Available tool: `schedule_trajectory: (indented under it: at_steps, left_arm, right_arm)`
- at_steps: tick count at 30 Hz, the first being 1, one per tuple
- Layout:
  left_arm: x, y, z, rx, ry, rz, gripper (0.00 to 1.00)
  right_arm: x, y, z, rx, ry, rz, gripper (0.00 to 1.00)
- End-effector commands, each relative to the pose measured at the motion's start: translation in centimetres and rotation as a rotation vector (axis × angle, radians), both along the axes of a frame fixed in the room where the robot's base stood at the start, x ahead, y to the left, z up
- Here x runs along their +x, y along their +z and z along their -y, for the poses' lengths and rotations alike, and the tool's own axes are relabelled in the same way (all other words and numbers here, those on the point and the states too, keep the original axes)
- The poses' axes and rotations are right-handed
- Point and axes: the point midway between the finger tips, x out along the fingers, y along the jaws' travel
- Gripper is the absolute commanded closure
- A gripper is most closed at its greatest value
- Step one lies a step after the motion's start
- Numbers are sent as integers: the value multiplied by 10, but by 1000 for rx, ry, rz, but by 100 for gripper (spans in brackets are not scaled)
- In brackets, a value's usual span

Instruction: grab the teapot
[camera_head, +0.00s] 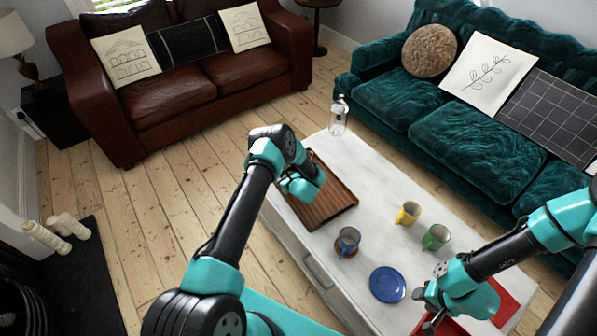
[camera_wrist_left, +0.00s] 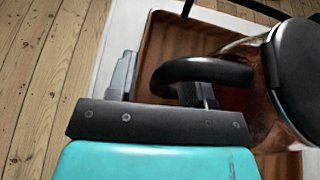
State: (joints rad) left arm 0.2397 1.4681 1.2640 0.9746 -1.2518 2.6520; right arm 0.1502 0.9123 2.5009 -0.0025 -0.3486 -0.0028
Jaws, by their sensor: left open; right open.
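The teapot (camera_wrist_left: 292,80) shows in the left wrist view at the right, with a dark lid, a glassy reddish-brown body and a black looped handle (camera_wrist_left: 205,68). It stands over the brown wooden tray (camera_head: 338,208). My left gripper (camera_wrist_left: 166,78) is open, with the near end of the handle between its two fingers; one finger seems to reach inside the loop. In the head view my left gripper (camera_head: 303,188) is above the tray and hides the teapot. My right gripper (camera_head: 432,300) is open and empty at the table's near right, by the red tray (camera_head: 507,306).
On the white table (camera_head: 375,165) stand a glass bottle (camera_head: 338,118), a yellow mug (camera_head: 408,213), a green mug (camera_head: 436,237), a blue mug (camera_head: 348,240) and a blue plate (camera_head: 387,284). Sofas stand behind. The table between tray and bottle is clear.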

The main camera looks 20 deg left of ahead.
Motion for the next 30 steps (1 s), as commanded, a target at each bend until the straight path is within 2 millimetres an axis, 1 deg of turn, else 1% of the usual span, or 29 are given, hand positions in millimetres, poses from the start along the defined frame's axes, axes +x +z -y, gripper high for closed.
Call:
schedule_trajectory:
  at_steps: [9,11,24,30]
  left_arm:
    - [0,0,0,0,0,0,53]
    - [0,0,0,0,0,0,58]
    - [0,0,0,0,0,0,100]
    - [0,0,0,0,1,0,100]
  right_arm:
    - [0,0,0,0,0,0,57]
    - [0,0,0,0,0,0,57]
    - [0,0,0,0,0,0,57]
    - [0,0,0,0,0,0,57]
